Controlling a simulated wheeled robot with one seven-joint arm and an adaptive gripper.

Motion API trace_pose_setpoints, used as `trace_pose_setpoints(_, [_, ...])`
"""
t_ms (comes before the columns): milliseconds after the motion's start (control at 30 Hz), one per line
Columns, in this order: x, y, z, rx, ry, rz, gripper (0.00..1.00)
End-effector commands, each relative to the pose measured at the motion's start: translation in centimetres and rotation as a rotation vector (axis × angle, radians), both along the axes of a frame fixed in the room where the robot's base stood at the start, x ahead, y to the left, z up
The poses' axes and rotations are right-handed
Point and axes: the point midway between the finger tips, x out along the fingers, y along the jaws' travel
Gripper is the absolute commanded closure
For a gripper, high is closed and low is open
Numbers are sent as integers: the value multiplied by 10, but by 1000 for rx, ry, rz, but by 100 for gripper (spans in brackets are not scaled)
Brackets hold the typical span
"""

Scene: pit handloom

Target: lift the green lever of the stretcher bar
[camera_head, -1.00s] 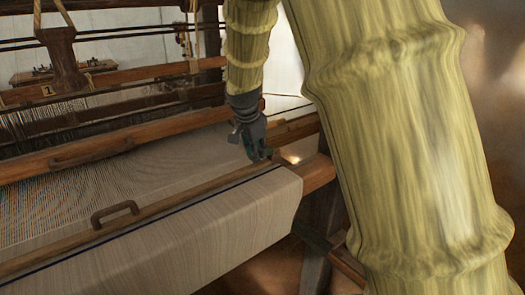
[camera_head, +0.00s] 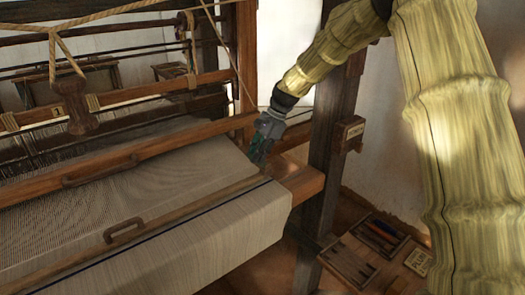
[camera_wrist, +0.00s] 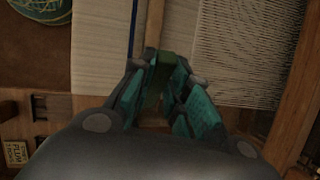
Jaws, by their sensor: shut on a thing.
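The stretcher bar (camera_head: 180,212) is a long wooden strip lying across the pale cloth (camera_head: 215,225), and it also shows in the wrist view (camera_wrist: 154,22). My gripper (camera_head: 260,162) is at the bar's right end, by the cloth's edge, with the wrist tilted in from the right. In the wrist view, its teal-padded fingers (camera_wrist: 158,88) are closed around a dark green piece, the green lever (camera_wrist: 158,76), which stands in line with the bar. The fingers hide much of the lever. How far it is raised is hard to tell.
A wooden beam with a handle (camera_head: 100,170) crosses behind the bar. A dark post (camera_head: 330,130) stands right of my gripper. A tray of tools (camera_head: 365,248) sits low at right. A round mat-like thing with teal strands (camera_wrist: 40,10) shows in the wrist view's corner.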

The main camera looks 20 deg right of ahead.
Motion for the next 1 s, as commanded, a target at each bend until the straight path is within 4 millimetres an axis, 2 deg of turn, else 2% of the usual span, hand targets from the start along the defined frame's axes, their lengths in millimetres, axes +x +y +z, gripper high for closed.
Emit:
trace_pose_setpoints(33, [2, -4, 5, 30, 8, -4, 100])
trace_pose_setpoints(400, [5, -15, 7, 180, 58, -4, 100])
trace_pose_setpoints(1000, [5, -18, 7, 213, 70, -3, 100])
